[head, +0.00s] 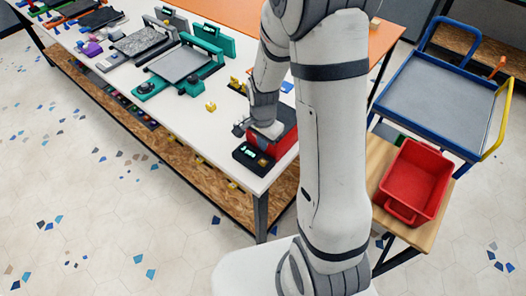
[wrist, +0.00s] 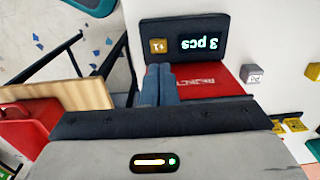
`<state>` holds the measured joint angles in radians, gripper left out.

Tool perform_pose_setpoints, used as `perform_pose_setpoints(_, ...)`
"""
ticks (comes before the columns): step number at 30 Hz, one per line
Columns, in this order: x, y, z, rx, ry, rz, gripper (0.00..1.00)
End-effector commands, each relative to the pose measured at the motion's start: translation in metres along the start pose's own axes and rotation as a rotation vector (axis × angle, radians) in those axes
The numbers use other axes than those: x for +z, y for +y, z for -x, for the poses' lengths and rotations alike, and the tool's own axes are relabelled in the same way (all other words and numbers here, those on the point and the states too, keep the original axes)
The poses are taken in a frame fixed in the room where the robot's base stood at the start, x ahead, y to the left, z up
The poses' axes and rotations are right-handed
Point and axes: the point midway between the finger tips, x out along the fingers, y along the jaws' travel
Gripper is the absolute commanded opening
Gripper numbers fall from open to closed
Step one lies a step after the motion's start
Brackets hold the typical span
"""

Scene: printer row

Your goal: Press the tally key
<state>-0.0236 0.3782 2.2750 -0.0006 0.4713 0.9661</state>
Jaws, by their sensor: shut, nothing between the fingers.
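The tally counter is a dark box (head: 248,160) at the near corner of the white table, in front of a red box (head: 284,143). In the wrist view the counter (wrist: 212,24) has a lit display reading "3 pcs", upside down, and a tan key marked "+1" (wrist: 158,46), the tally key. My gripper (wrist: 159,68) is shut and empty. Its blue-grey fingertips lie just below the key in the wrist picture, over the counter's edge beside the red box. I cannot tell how high they are above it.
A red bin (head: 412,180) sits on a wooden stand at the right. A blue-railed cart (head: 430,90) is behind it. A grey cube (wrist: 251,74) is near the red box.

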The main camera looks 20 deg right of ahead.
Motion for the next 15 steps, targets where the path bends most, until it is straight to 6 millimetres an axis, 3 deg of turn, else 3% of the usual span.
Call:
perform_pose_setpoints(7, -0.001, -0.002, 0.043, -0.006, 0.004, 0.001, 0.0)
perform_pose_setpoints(15, -0.001, -0.002, 0.061, -0.004, 0.003, 0.001, 0.0)
